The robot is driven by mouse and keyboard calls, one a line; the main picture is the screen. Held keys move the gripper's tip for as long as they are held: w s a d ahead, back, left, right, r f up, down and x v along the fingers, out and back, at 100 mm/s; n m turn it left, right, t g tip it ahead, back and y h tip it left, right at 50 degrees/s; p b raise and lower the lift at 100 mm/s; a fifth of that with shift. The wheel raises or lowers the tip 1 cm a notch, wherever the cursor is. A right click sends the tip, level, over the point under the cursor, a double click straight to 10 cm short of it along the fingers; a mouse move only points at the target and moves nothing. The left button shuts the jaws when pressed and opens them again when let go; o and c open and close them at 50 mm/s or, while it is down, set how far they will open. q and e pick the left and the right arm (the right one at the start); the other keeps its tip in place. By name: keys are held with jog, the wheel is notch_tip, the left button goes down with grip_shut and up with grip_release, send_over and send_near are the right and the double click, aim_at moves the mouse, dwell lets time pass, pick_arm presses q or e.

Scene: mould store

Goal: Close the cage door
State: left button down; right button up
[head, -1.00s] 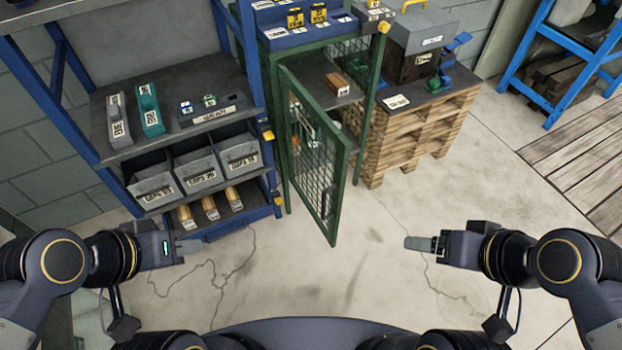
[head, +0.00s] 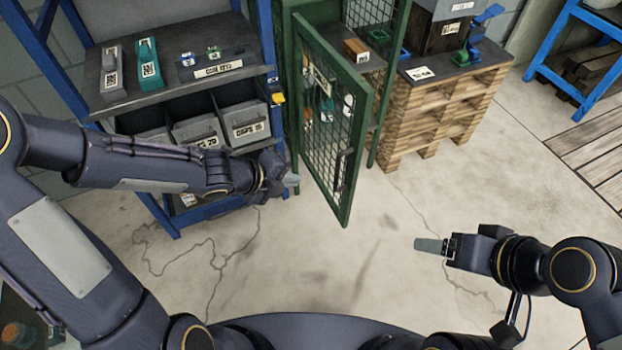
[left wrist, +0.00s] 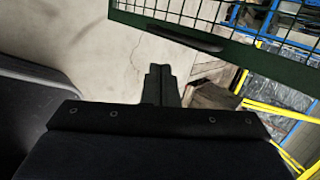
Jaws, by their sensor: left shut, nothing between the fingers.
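The green mesh cage door (head: 330,110) stands open, swung out from the green cage (head: 384,85). Its dark handle (head: 343,170) is near the free edge. In the left wrist view the door (left wrist: 235,45) crosses the top right, with the handle (left wrist: 185,38) on its lower rail. My left gripper (head: 292,181) is shut and empty, just left of the door's lower part. Its fingertips (left wrist: 160,72) appear below the handle in the wrist view, with a gap between. My right gripper (head: 430,245) is over the floor, right of the door; its finger gap cannot be made out.
A blue shelf unit (head: 170,225) with grey bins (head: 195,130) stands left of the cage, behind my left arm. A wooden pallet stack (head: 440,120) stands right of it. The concrete floor (head: 330,270) before the door is clear.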

pick_arm(q)
jog(key=w+d+r+b+x, duration=0.1)
jog(key=b+x, duration=0.5)
jog(key=x, duration=0.6)
jog(key=shift+w+d+r+b, duration=0.15)
jog(key=shift+d+r+b, duration=0.1)
jog(key=shift+r+b, duration=0.15)
